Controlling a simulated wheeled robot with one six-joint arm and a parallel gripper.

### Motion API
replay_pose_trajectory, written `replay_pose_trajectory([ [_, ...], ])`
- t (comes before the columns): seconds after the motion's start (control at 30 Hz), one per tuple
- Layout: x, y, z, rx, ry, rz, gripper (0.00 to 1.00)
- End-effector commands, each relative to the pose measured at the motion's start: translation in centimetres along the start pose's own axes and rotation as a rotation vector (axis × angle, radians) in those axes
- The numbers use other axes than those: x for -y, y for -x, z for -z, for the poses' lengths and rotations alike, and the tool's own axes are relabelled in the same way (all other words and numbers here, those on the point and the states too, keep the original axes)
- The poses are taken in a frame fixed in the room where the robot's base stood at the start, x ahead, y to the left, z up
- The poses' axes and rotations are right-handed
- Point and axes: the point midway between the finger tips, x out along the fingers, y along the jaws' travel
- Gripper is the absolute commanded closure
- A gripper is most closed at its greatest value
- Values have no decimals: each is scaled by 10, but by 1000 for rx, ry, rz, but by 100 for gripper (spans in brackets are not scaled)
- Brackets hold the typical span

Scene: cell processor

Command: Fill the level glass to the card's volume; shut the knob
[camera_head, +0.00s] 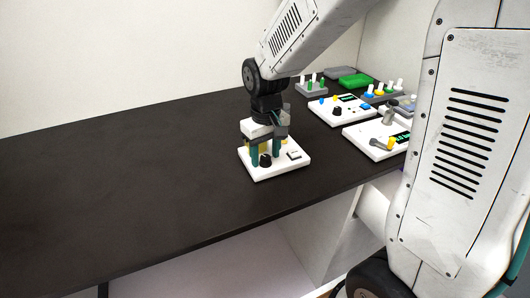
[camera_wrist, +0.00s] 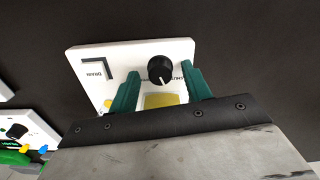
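A white panel (camera_head: 262,174) lies on the dark bench below my gripper (camera_head: 266,157). In the wrist view, the panel (camera_wrist: 94,54) carries a round black knob (camera_wrist: 160,70) with a white pointer line. A dark angled piece (camera_wrist: 104,68) sits near a small "DRAIN" label. A yellow part (camera_wrist: 161,100) shows between my gripper's green fingers (camera_wrist: 159,76). The fingers are apart, one on each side of the knob, with gaps visible; contact cannot be told. The knob also shows in the head view (camera_head: 265,160). I cannot clearly make out the level glass or the card's volume.
To the right stand another white panel with a black knob (camera_head: 337,111), a white panel with a grey lever (camera_head: 376,143), racks with coloured caps (camera_head: 381,93) and a green block (camera_head: 355,80). The bench's left half (camera_head: 110,190) is clear up to its front edge.

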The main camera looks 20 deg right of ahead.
Motion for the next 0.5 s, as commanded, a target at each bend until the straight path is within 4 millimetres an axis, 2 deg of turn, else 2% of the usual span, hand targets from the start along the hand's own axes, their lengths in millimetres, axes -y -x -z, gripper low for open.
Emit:
replay_pose_trajectory([
  [0.27,0,4,0,-2,1,0,51],
  [0.37,0,15,1,-3,1,0,51],
  [0.5,0,40,1,-5,1,0,51],
])
